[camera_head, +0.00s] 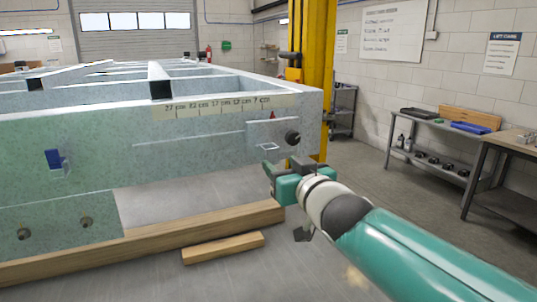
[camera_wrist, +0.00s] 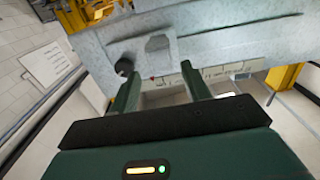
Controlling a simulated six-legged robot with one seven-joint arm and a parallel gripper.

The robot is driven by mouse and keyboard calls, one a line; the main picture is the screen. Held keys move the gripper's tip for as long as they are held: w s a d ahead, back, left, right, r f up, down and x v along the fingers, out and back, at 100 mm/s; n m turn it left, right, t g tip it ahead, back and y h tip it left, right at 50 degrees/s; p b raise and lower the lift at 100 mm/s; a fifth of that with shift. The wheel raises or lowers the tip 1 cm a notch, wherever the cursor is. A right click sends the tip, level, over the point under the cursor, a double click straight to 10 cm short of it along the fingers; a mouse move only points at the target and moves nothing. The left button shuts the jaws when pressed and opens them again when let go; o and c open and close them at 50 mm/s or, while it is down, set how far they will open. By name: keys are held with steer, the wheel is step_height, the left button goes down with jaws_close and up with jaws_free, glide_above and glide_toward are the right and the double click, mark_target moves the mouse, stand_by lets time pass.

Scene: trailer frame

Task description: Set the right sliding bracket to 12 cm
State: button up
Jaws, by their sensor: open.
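The right sliding bracket (camera_head: 262,132) is a grey plate on the side of the trailer frame (camera_head: 190,150), near its right end. It carries a small pale handle (camera_head: 268,147) and a black knob (camera_head: 293,138); the knob also shows in the wrist view (camera_wrist: 124,67). A red pointer (camera_head: 272,115) above the plate stands by the scale's right end, near the 7 cm label. The scale strip (camera_head: 215,107) shows labels from 27 down to 7 cm, small and blurred. My gripper (camera_head: 284,166) is open and empty just below the handle and knob. Its two fingers (camera_wrist: 164,86) point at the frame, apart from the knob.
A blue piece (camera_head: 54,159) sits on the frame's left part. Wooden beams (camera_head: 190,228) lie on the floor below. A yellow post (camera_head: 318,70) stands behind the frame's right end. Benches (camera_head: 440,130) stand along the right wall, with free floor before them.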

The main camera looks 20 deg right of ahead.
mark_target(273, 157)
steer(key=w, duration=0.7)
steer(key=shift+w, duration=0.3)
